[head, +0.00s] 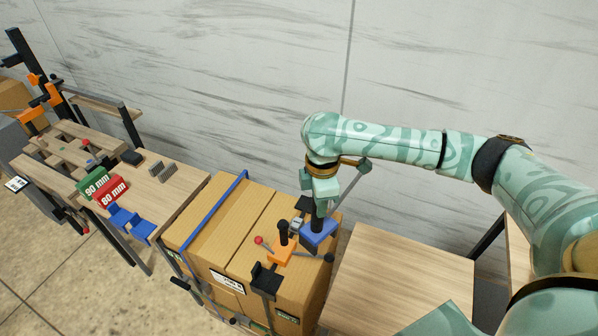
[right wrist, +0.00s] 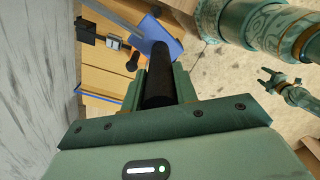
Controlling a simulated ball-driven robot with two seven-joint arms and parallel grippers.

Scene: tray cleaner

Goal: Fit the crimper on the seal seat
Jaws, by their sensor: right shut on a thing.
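My right gripper (head: 319,208) is shut on the black upright handle of the blue crimper (head: 319,238), over the right part of the strapped carton. In the right wrist view the crimper's black handle stands between my fingers, with its blue body (right wrist: 163,40) beyond. A thin grey lever rises from it. A small grey metal piece (head: 296,225), perhaps the seal seat, lies just left of the crimper; it also shows in the right wrist view (right wrist: 113,42). I cannot tell whether the crimper touches the carton. My left gripper (right wrist: 269,82) is small, open and empty in the right wrist view.
An orange tool (head: 282,254) with a black knob stands close to the crimper on the carton (head: 226,250). A blue strap (head: 215,207) crosses the carton. A bare wooden table (head: 400,280) is at right. A workbench (head: 178,190) with labelled blocks is at left.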

